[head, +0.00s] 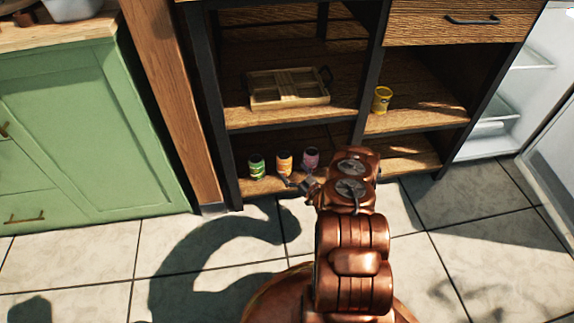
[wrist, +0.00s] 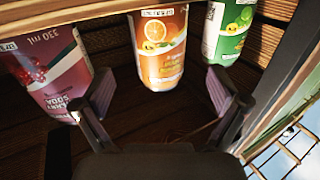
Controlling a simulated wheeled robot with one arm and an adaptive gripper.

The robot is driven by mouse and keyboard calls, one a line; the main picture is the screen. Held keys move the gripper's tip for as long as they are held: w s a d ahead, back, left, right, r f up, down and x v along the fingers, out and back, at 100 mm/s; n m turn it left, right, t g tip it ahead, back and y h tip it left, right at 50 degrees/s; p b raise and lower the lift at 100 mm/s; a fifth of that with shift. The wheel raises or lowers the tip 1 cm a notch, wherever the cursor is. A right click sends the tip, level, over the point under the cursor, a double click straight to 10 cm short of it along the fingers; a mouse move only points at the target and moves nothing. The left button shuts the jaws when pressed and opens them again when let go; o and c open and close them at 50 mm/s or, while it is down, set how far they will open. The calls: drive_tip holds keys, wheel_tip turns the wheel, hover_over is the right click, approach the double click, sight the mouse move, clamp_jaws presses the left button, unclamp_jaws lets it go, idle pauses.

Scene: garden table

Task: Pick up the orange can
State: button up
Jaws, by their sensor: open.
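The orange can (head: 284,163) stands on the low shelf of the cabinet, between a green can (head: 256,167) and a pink can (head: 310,159). In the wrist view the orange can (wrist: 160,48) is at the top middle, with an orange-fruit label. My gripper (wrist: 162,88) is open there, one finger on each side of the orange can's line, with nothing held. I cannot tell how deep the can is between the fingertips. In the head view my gripper (head: 299,184) is small and dark, just in front of the cans.
In the wrist view the pink can (wrist: 55,70) is close by the left finger and the green can (wrist: 228,30) is beyond the right finger. The shelf above bears a wooden tray (head: 290,104). A yellow can (head: 382,100) stands in the right compartment. Tiled floor lies in front.

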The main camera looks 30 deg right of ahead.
sight(289, 166)
drive_tip(key=w, duration=0.1)
drive_tip(key=w+b, duration=0.2)
drive_tip(key=w, duration=0.1)
drive_tip(key=shift+a, duration=0.25)
drive_tip(key=shift+w+d+r, duration=0.1)
drive_tip(key=shift+w+r, duration=0.05)
drive_tip(key=shift+w, duration=0.25)
drive_tip(key=c, duration=1.6)
drive_tip(key=shift+o, duration=0.2)
drive_tip(key=shift+r, duration=0.1)
